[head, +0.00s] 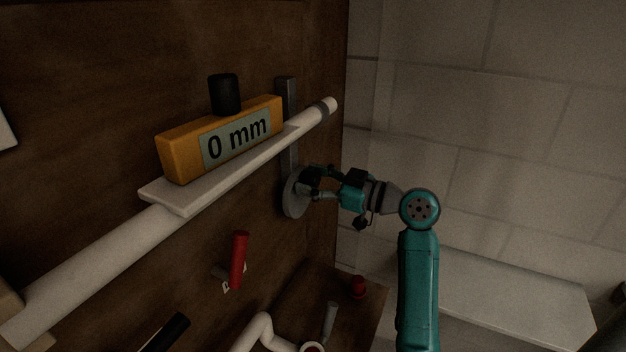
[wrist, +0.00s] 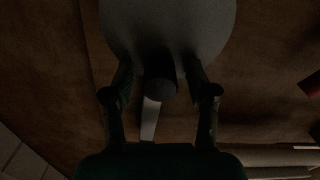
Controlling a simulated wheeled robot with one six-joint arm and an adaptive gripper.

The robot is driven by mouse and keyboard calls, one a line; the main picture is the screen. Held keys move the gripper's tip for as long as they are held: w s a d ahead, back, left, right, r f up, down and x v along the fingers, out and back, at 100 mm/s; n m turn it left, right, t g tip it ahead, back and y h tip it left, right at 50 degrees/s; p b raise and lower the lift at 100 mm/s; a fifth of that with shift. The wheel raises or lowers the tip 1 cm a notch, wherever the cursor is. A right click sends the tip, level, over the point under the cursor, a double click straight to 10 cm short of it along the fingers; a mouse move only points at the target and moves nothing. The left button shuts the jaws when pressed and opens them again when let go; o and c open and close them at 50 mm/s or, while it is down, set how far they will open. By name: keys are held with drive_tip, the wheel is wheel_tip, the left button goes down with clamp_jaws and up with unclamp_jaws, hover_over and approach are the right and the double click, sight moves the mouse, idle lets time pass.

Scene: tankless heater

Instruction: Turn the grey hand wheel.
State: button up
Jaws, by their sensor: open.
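The grey hand wheel (head: 293,200) is a disc mounted on the brown wooden panel, below the white pipe's far end. It fills the top of the wrist view (wrist: 168,25). A dark round knob (wrist: 160,88) stands out near the wheel's rim. My gripper (head: 315,184) is at the wheel's face, coming from the right in the head view. In the wrist view my gripper (wrist: 160,80) is open, with one finger on each side of the knob. Whether a finger touches the knob cannot be told. In the head view the fingers hide part of the wheel.
A white pipe (head: 90,262) slopes across the panel, with an orange gauge reading 0 mm (head: 225,142) on a white ledge. A grey bar (head: 287,98) passes behind the pipe. Free room lies right of the panel.

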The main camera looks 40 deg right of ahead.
clamp_jaws()
drive_tip(key=shift+d+m, duration=0.1)
drive_tip(key=shift+m, duration=0.2)
drive_tip(key=m, duration=0.1)
drive_tip(key=d+m, duration=0.1)
drive_tip(key=m, duration=0.1)
drive_tip(key=shift+w+d+f+m, duration=0.15)
drive_tip(key=shift+w+m, duration=0.15)
drive_tip(key=shift+w+d+f+m, duration=0.15)
drive_tip(key=shift+d+f+m, duration=0.4)
drive_tip(key=shift+m, duration=1.55)
drive_tip(key=shift+w+d+f+m, duration=0.25)
drive_tip(key=shift+f+m, duration=0.4)
drive_tip(key=shift+m, duration=1.45)
drive_tip(key=shift+w+d+f+m, duration=0.1)
drive_tip(key=shift+d+f+m, duration=0.45)
drive_tip(key=shift+m, duration=1.55)
drive_tip(key=shift+f, duration=0.1)
